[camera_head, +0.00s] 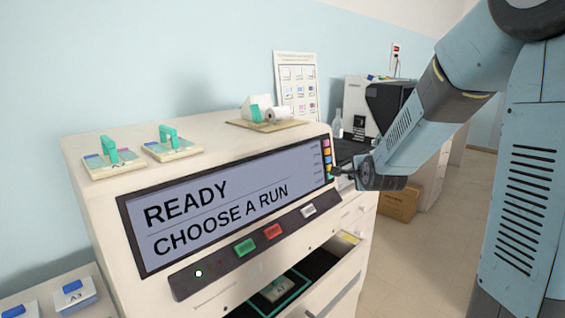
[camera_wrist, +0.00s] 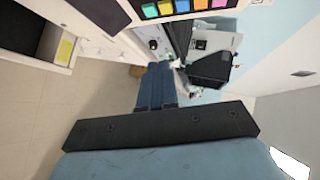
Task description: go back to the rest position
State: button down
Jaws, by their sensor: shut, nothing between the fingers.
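My gripper (camera_head: 338,172) is at the end of my raised arm, near the right end of the staining machine's (camera_head: 222,148) front. Its fingers are together with nothing between them. It is close to the column of coloured squares (camera_head: 327,158) beside the screen; I cannot tell whether it touches. The screen (camera_head: 235,200) reads "READY CHOOSE A RUN". In the wrist view the shut fingers (camera_wrist: 157,85) point away from the dark palm bar, and the coloured squares (camera_wrist: 185,7) show at the top.
Green (camera_head: 246,247), red (camera_head: 273,231) and white (camera_head: 309,210) buttons sit below the screen. A drawer stands open with a teal-edged tray (camera_head: 262,309). Two slide holders (camera_head: 115,164) (camera_head: 173,150) sit on top. A cardboard box (camera_head: 398,203) is on the floor; open floor lies right of it.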

jog(key=s+r+n+g, duration=0.2)
jog(key=s+n, duration=0.3)
jog(key=s, duration=0.6)
jog(key=s+d+r+n+g, duration=0.1)
jog(key=s+n, duration=0.4)
jog(key=s, duration=0.7)
jog(key=s+r+n+g, duration=0.3)
jog(key=s+n+g, duration=0.2)
jog(key=s, duration=0.7)
jog(key=shift+d+r+n, duration=0.2)
jog(key=shift+r+n, duration=0.05)
jog(key=shift+n, duration=0.35)
jog(key=shift+s, duration=0.1)
